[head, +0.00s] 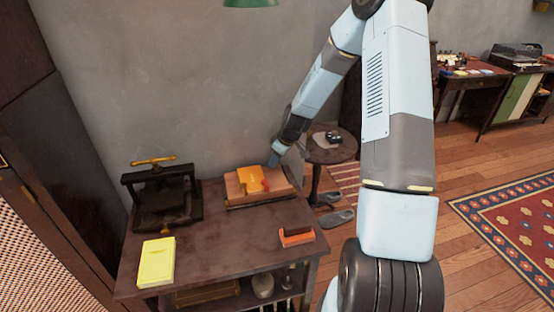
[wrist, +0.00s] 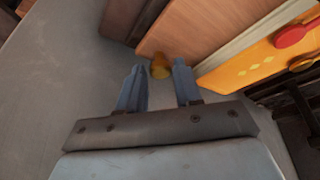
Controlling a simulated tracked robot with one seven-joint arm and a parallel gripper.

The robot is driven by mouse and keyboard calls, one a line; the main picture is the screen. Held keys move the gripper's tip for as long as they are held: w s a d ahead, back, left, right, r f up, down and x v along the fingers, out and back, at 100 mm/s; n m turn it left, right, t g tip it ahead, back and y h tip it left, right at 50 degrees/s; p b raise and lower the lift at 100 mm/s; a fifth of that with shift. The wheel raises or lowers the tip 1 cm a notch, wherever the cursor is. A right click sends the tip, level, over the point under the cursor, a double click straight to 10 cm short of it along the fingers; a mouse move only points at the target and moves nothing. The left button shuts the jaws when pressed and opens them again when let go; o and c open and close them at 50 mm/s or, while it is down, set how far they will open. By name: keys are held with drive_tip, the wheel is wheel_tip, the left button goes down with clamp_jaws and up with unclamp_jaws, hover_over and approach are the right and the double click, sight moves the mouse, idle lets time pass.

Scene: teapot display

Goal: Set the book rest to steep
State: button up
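The wooden book rest (head: 233,188) stands at the back of the dark table, with an orange book (head: 249,178) on it. In the wrist view the rest's wooden side (wrist: 190,28) fills the top middle, with the orange book (wrist: 258,64) to its right. A small brass-coloured knob (wrist: 160,68) shows beside the rest. My gripper (wrist: 160,80) is open, its two blue-grey fingers apart, with the knob between or just beyond the tips; I cannot tell whether they touch it. In the head view my gripper (head: 274,160) is at the rest's back right, its fingers partly hidden.
A dark book press (head: 160,195) stands at the table's left. A yellow book (head: 157,262) lies at the front left and an orange-and-dark item (head: 297,236) at the front right. A small round table (head: 330,150) is behind on the right. The table's front middle is clear.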

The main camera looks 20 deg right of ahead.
drive_tip(key=shift+c, duration=0.3)
clamp_jaws()
drive_tip(key=shift+d, duration=0.2)
drive_tip(key=shift+a+r, duration=0.1)
